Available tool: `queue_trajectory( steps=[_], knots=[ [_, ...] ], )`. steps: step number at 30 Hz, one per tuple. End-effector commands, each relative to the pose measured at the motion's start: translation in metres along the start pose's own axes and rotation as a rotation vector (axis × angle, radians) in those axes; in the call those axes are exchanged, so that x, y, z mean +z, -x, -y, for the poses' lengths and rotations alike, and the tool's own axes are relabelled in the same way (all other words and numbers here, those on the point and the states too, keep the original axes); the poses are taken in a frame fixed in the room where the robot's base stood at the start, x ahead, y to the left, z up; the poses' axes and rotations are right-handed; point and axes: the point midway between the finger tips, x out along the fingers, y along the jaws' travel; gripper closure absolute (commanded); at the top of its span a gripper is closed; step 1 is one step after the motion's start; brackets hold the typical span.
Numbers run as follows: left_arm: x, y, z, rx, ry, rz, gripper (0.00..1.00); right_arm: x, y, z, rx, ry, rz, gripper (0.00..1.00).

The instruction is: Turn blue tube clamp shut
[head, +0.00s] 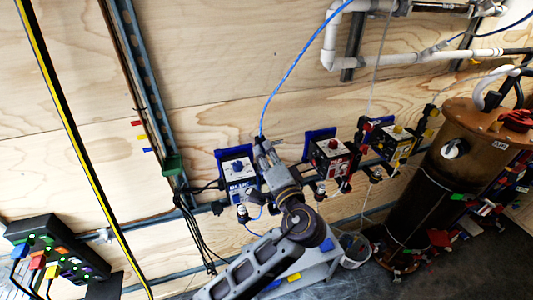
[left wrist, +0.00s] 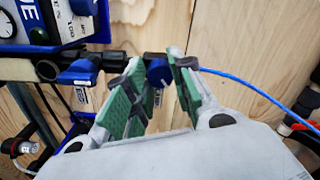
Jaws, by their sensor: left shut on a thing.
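The blue clamp knob (left wrist: 158,72) shows between the green-padded fingers of my left gripper (left wrist: 160,82) in the left wrist view. The gripper is shut on it; the pads hide part of the clamp. The blue tube (left wrist: 250,88) runs off to the right from behind the fingers. In the head view my left gripper (head: 266,150) is at the right side of the box marked BLUE (head: 238,170), and the blue tube (head: 290,72) rises from there along the wooden wall. The clamp is hidden there. My right gripper is not in view.
A red box (head: 331,155) and a yellow box (head: 398,144) stand to the right on the same rail. A brown tank (head: 440,180) stands at the far right, with white pipes (head: 330,45) above. Black cables (head: 195,230) hang at the left. The wall above the boxes is mostly clear.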

Motion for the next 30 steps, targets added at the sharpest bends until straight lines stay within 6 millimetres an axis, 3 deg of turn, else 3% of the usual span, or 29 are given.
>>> queue_trajectory(
  steps=[18,30],
  knots=[
    [0.0019,0.0006,-0.0029,0.002,-0.458,-0.017,1.00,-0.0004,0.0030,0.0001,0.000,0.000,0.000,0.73],
    [0.0020,0.0005,-0.0031,0.001,-0.611,-0.025,1.00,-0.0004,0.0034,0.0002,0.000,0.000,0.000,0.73]
  ],
)
